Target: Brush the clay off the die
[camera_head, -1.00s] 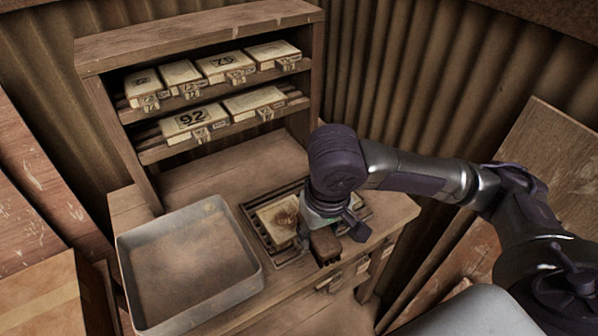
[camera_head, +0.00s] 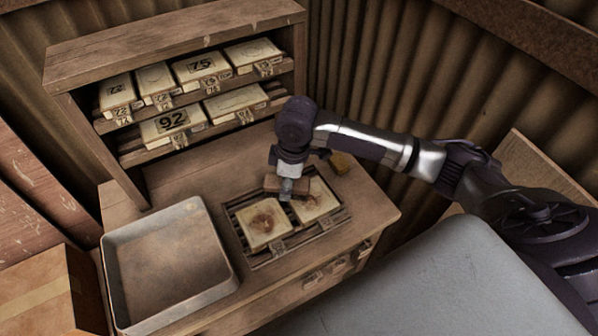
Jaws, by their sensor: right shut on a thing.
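My right gripper (camera_head: 287,190) is shut on a brown wooden brush (camera_head: 301,186) and holds it over the back of the rack, at the inner edges of the two dies. Whether the brush touches a die cannot be told. The left die (camera_head: 258,234) is a pale square block with a dark brown clay patch in its middle. The right die (camera_head: 322,205) is a pale block with brownish marks, partly hidden by the gripper and brush. Both lie in a dark slatted rack (camera_head: 275,254). My left gripper is not in view.
A grey metal tray (camera_head: 226,247) stands left of the rack. A wooden shelf (camera_head: 176,38) behind holds several numbered tiles, including 92 (camera_head: 173,124). The bench (camera_head: 380,214) is clear at right.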

